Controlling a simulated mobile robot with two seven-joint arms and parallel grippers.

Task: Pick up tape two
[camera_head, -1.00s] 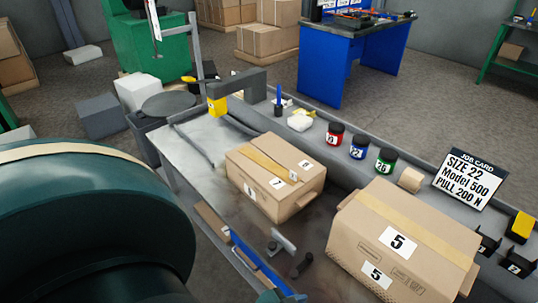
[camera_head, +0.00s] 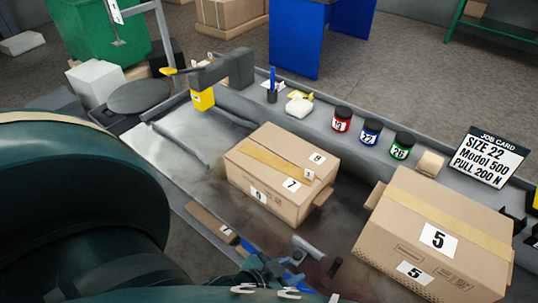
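No thing marked as tape two can be made out. A tan roll-like object (camera_head: 430,163) stands on the rear ledge, right of the green-labelled jar; I cannot tell whether it is tape. My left arm fills the left and lower left. Part of what looks like my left gripper (camera_head: 266,290) shows at the bottom edge, with small pale tips, low over the bench front. Its fingers are mostly cut off, so I cannot tell whether it is open or holds anything. My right gripper is not in view.
A box marked 6, 7 and 8 (camera_head: 283,170) and a larger box marked 5 (camera_head: 440,235) stand on the bench (camera_head: 185,140). Jars with red (camera_head: 341,122), blue (camera_head: 370,133) and green (camera_head: 401,147) labels line the ledge beside a job card (camera_head: 489,158). A grey cylinder (camera_head: 308,248) lies in front.

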